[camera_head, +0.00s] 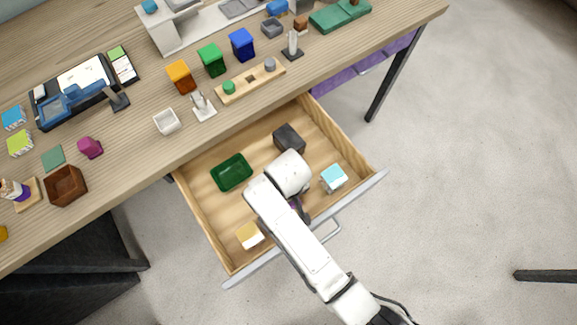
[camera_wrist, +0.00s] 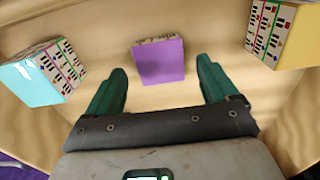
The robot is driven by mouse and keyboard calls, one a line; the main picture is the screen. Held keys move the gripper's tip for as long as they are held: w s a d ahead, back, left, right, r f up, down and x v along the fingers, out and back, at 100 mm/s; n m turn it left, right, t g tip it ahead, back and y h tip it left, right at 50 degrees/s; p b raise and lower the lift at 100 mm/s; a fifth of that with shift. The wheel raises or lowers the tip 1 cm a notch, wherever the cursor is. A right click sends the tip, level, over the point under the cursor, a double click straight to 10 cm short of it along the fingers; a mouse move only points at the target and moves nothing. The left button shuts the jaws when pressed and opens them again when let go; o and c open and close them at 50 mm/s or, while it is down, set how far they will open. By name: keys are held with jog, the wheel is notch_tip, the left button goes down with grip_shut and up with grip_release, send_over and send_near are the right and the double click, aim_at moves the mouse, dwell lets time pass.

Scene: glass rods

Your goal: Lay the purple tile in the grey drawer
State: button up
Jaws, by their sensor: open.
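The purple tile (camera_wrist: 159,61) lies on the wooden floor of the open drawer with the grey front (camera_head: 250,271). In the wrist view it appears between and just beyond my gripper's (camera_wrist: 160,70) teal fingers, with a gap on both sides. My gripper is open and holds nothing. In the head view my white arm reaches over the drawer and covers most of the gripper and tile; only a small purple patch (camera_head: 294,203) shows beside the arm.
The drawer also holds a green tray (camera_head: 231,173), a dark box (camera_head: 289,138), a cyan-topped block (camera_head: 334,177) and a yellow-topped block (camera_head: 249,235). The desk (camera_head: 150,140) above is crowded with several bins and small items. A purple drawer (camera_head: 365,70) is under its right side.

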notch_tip(320, 180, up, 10)
dwell(0.3)
jog(key=shift+f, duration=0.1)
jog(key=s+d+m, duration=0.3)
jog(key=d+m, duration=0.1)
jog(key=d, duration=1.4)
jog(key=s+d+r+m+t, duration=0.1)
jog(key=s+d+r+m, duration=0.1)
jog(key=s+d, duration=0.7)
jog(key=shift+s+r+m, duration=0.2)
jog(key=shift+s+m, duration=0.5)
jog(key=shift+s, duration=0.3)
